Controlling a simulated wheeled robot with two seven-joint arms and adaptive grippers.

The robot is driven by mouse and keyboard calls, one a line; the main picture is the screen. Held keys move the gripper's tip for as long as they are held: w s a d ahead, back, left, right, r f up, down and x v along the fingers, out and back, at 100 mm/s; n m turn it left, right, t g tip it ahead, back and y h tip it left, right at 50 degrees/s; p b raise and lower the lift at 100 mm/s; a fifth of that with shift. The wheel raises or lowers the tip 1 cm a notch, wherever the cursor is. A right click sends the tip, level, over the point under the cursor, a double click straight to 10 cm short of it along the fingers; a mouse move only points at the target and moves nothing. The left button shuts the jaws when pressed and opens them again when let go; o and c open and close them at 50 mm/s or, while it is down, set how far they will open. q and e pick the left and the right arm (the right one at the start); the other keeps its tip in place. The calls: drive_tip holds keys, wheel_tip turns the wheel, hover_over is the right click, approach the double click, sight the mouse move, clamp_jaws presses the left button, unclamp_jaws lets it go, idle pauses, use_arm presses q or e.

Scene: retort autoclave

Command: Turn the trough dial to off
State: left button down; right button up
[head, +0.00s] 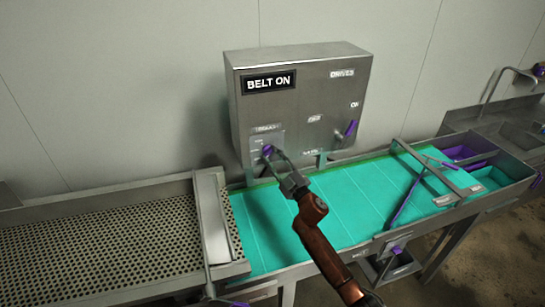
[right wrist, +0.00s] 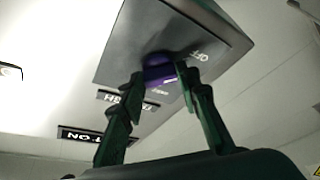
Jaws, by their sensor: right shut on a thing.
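The trough dial (head: 267,151) is a small purple knob on a labelled plate at the lower left of the steel control box (head: 300,95). My right gripper (head: 273,157) reaches up to it from the lower right and is shut on it. In the right wrist view the purple dial (right wrist: 157,72) sits between the two green fingers of the gripper (right wrist: 161,78). An "OFF" label shows on the panel beside it there. The fingers partly cover the dial, so I cannot tell its exact setting. My left gripper is not in view.
A "BELT ON" sign (head: 269,84) is on the box. Another purple switch (head: 350,128) is near "ON" at its right. A teal belt (head: 345,205) runs below the box. A perforated metal tray (head: 95,240) lies left, and a steel sink (head: 505,115) stands right.

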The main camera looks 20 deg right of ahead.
drive_tip(key=o, duration=1.2)
drive_tip(key=shift+c, duration=0.2)
drive_tip(key=v, duration=1.2)
drive_tip(key=shift+f, duration=0.15)
